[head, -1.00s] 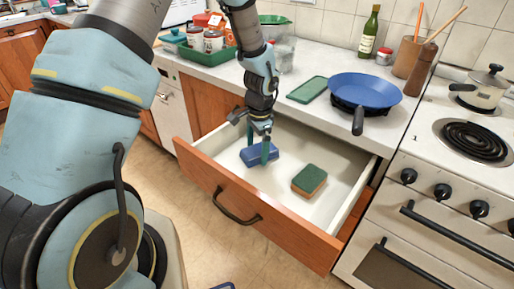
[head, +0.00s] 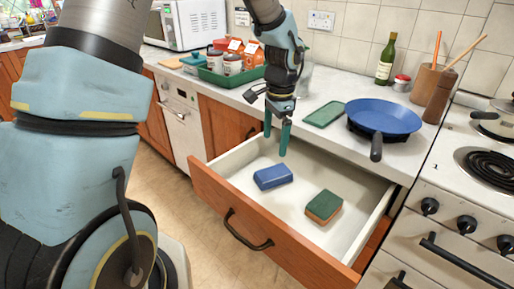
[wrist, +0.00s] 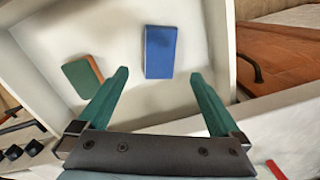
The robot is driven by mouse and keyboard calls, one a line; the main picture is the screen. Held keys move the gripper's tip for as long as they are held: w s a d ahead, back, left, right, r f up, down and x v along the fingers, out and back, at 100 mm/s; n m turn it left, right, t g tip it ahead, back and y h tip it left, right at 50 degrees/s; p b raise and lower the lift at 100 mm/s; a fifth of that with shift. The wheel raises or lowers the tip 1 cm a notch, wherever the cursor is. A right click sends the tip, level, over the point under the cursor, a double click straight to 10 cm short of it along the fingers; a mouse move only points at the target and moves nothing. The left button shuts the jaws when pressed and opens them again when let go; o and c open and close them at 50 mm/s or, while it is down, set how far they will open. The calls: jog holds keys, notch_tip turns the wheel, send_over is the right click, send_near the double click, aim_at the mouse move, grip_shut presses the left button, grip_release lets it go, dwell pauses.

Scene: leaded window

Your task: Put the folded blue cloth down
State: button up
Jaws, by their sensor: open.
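The folded blue cloth (head: 273,177) lies flat on the white floor of the open drawer (head: 258,205), toward its left side. It also shows in the wrist view (wrist: 160,52), beyond my fingertips and between their lines. My gripper (head: 277,143) is open and empty, with its green fingers pointing down above the back part of the drawer. In the wrist view my gripper (wrist: 160,78) has its two fingers wide apart, with nothing between them. The cloth is apart from both fingers.
A green and brown sponge (head: 323,207) lies in the drawer, right of the cloth. On the counter above stand a blue pan (head: 384,116), a green board (head: 324,114), a green tray (head: 229,79) of jars, and a bottle (head: 387,60). The stove (head: 462,185) is at the right.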

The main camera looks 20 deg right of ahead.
jog(key=a+r+n, duration=0.1)
jog(key=a+n, duration=0.2)
jog(key=a, duration=0.3)
jog(key=a+r+n, duration=0.1)
jog(key=a+n, duration=0.2)
jog(key=a, duration=0.4)
jog(key=w+a+r+n, duration=0.1)
jog(key=a+r+n, duration=0.1)
jog(key=a, duration=0.5)
jog(key=shift+a+n+t, duration=0.2)
jog(key=shift+n+t, duration=0.1)
jog(key=shift+n, duration=0.4)
jog(key=s+a+n, duration=0.4)
jog(key=a+n, duration=0.2)
jog(key=a, duration=0.3)
jog(key=shift+s+a+r+t+h, duration=0.25)
jog(key=shift+a+r+t+h, duration=0.05)
